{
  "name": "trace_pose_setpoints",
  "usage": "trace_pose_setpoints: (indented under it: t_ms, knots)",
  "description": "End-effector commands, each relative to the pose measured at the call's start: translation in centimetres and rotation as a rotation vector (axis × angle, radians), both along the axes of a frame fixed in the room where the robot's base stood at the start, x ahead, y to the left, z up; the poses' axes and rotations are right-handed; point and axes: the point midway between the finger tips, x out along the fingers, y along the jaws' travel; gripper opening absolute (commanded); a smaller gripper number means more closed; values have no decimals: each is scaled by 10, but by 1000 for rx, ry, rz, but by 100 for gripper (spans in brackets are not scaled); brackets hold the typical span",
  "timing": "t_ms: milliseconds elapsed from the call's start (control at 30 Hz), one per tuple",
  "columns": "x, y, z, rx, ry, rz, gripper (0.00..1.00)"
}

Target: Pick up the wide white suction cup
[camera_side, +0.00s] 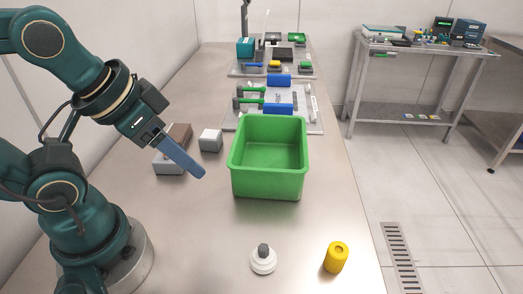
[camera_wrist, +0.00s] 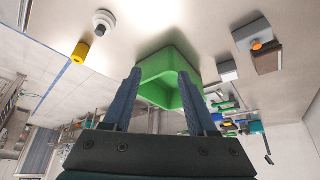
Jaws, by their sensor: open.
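The wide white suction cup (camera_side: 263,260) stands on the near part of the metal table, with a dark grey fitting on top. It also shows in the wrist view (camera_wrist: 104,23) at the upper left. My gripper (camera_side: 203,175) is above the table in the side view, left of the green bin, well up and to the left of the suction cup. In the wrist view my gripper (camera_wrist: 158,88) has its two blue fingers apart with nothing between them; the green bin shows beyond. The cup is apart from my gripper and nothing hides it.
A yellow cylinder (camera_side: 336,257) stands right of the suction cup, close to the table's right edge. An empty green bin (camera_side: 268,186) stands mid-table. A small grey block (camera_side: 211,140) and a brown-and-grey block (camera_side: 168,164) are near my gripper. The table around the cup is clear.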

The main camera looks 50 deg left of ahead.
Motion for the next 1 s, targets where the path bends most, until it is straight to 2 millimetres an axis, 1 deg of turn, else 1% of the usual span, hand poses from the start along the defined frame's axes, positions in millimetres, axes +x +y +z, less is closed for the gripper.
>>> trace_pose_setpoints:
  t_ms: [233, 333, 367, 467, 533, 600, 667, 700, 767, 833, 900, 967, 1000]
  knots:
    - [1, 0, 0, 1, -3, -3, 58]
    - [10, 2, 5, 19, -55, -12, 58]
    - [16, 5, 8, 38, -87, -20, 58]
    - [42, 17, 24, 140, -233, -67, 58]
    - [65, 26, 32, 241, -323, -123, 58]
    - [88, 33, 37, 344, -395, -200, 58]
    - [105, 34, 37, 419, -445, -281, 58]
    - [116, 33, 35, 462, -472, -344, 58]
    - [130, 28, 29, 511, -506, -449, 58]
    - [142, 19, 17, 539, -538, -575, 58]
    - [147, 7, 2, 537, -561, -702, 58]
    - [148, -5, -13, 512, -578, -804, 58]
    - [147, -13, -23, 485, -587, -870, 58]
